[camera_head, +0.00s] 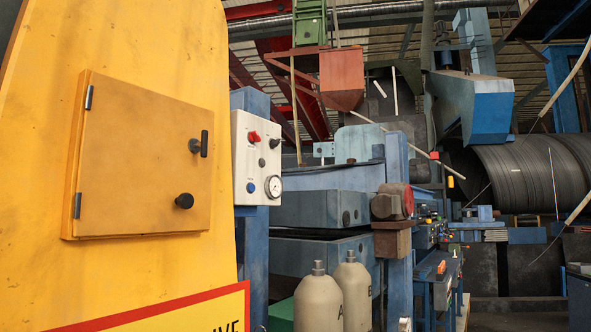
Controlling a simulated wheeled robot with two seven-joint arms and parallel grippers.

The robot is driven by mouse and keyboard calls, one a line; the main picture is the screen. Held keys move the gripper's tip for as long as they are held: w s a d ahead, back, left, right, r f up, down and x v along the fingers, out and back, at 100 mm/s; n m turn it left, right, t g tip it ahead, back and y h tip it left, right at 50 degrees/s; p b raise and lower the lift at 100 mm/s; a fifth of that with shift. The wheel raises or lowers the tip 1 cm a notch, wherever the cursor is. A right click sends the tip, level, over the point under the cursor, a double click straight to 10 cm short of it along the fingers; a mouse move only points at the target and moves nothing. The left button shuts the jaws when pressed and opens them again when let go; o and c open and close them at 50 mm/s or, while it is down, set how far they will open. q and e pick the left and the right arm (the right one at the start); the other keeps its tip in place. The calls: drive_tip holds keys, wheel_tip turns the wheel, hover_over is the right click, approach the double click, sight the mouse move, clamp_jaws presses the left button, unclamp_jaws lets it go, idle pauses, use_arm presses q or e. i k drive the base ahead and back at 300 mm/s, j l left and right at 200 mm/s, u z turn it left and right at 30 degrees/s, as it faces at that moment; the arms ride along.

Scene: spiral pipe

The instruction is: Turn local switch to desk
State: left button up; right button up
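A white control panel (240,170) is mounted on a blue post just right of the yellow cabinet. It carries a red knob (253,137) at the top, a dark knob (274,143) beside it, a small dark button (262,162) below, a blue button (250,187) and a round gauge (273,187). I cannot read any labels, so I cannot tell which control is the local/desk switch. Neither of my grippers is in view.
A large yellow cabinet (140,40) fills the left, with a closed hinged door (135,150) bearing a black knob (184,201) and a dark handle (204,143). Two beige cylinders (318,305) stand below the panel. Blue machinery and a spiral pipe (520,175) are behind.

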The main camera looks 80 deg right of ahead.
sight(275, 143)
drive_tip(key=z, duration=2.3)
drive_tip(key=i+l+u, duration=0.1)
drive_tip(key=l, duration=0.3)
drive_tip(key=i+l+u, duration=0.15)
drive_tip(key=l, duration=0.25)
drive_tip(key=i+l+u, duration=0.1)
drive_tip(key=i+l, duration=0.15)
drive_tip(key=l, duration=0.15)
drive_tip(key=i+l+u, duration=0.1)
drive_tip(key=l, duration=0.3)
drive_tip(key=i+l+u, duration=0.15)
drive_tip(key=l, duration=0.3)
